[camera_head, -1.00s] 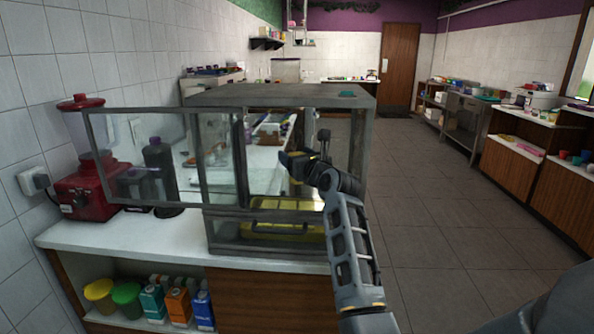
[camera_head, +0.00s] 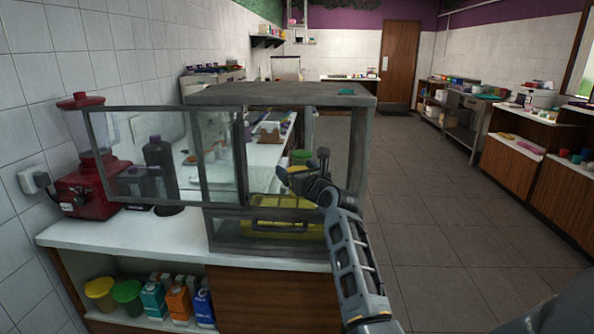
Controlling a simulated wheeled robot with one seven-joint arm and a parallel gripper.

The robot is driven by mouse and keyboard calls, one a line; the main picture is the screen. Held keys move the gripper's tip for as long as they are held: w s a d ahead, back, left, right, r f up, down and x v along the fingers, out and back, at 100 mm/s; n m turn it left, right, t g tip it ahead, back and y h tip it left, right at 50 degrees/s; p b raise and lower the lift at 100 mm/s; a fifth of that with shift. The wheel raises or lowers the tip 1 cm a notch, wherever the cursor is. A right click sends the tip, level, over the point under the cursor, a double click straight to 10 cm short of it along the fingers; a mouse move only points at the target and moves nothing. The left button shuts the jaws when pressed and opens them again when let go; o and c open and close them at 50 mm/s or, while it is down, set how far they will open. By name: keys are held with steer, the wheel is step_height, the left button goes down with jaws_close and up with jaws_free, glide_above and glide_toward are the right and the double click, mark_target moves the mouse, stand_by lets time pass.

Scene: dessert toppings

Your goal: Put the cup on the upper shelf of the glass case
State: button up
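The glass case (camera_head: 222,238) stands on the white counter, with its framed glass door (camera_head: 139,150) slid out to the left and its right part uncovered. My gripper (camera_head: 302,163) is at this uncovered front, at the height of the upper level. Its dark fingers look spread, but their grip is unclear. A yellow tray (camera_head: 270,228) lies in the lower part of the case.
A red machine (camera_head: 84,190) and a dark bottle (camera_head: 160,168) stand left of the case, partly seen through the door glass. The case's right post (camera_head: 360,150) is close to my arm. Cartons and tubs fill the shelf below the counter. The floor to the right is clear.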

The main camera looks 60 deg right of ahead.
steer(key=shift+r, duration=0.25)
steer(key=shift+s+a+f, duration=0.1)
steer(key=shift+s+a, duration=0.15)
steer(key=shift+s, duration=0.05)
steer(key=v, duration=1.1)
steer(key=shift+s, duration=0.15)
steer(key=shift+a, duration=0.1)
